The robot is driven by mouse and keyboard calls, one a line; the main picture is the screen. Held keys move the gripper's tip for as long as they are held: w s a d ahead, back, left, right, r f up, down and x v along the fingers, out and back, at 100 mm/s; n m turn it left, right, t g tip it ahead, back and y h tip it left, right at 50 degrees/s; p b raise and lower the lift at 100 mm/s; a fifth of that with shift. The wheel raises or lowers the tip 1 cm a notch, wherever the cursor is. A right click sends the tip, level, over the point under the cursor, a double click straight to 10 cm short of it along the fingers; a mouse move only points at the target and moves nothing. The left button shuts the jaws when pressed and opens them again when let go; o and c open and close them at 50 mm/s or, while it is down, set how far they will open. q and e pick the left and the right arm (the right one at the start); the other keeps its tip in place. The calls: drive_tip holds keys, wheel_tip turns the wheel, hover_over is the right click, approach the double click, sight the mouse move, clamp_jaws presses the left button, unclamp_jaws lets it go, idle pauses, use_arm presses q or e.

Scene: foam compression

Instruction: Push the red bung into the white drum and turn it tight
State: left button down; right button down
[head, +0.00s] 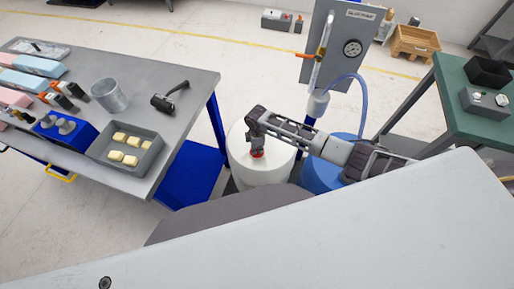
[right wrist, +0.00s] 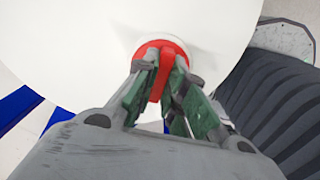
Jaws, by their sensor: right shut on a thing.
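The white drum (head: 250,172) stands on the floor in the middle of the head view, and its pale top fills much of the right wrist view (right wrist: 90,50). The red bung (head: 258,153) is at the drum's top; in the right wrist view its red rim and raised grip (right wrist: 163,50) show against the white surface. My right gripper (head: 257,146) points down at the bung. Its green-padded fingers (right wrist: 160,85) are shut on the bung's grip. How deep the bung sits is hidden. My left gripper is not in view.
A blue drum (head: 318,178) stands close right of the white one, under my right arm. A grey panel with a gauge (head: 330,45) rises behind. A workbench (head: 190,90) with a tray of pale blocks (head: 125,150) is left; a green-topped table (head: 455,90) is right.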

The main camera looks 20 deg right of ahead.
drive_tip(key=shift+m+p, duration=0.35)
drive_tip(key=shift+m, duration=0.15)
drive_tip(key=c, duration=1.4)
unclamp_jaws()
drive_tip(key=shift+r, duration=6)
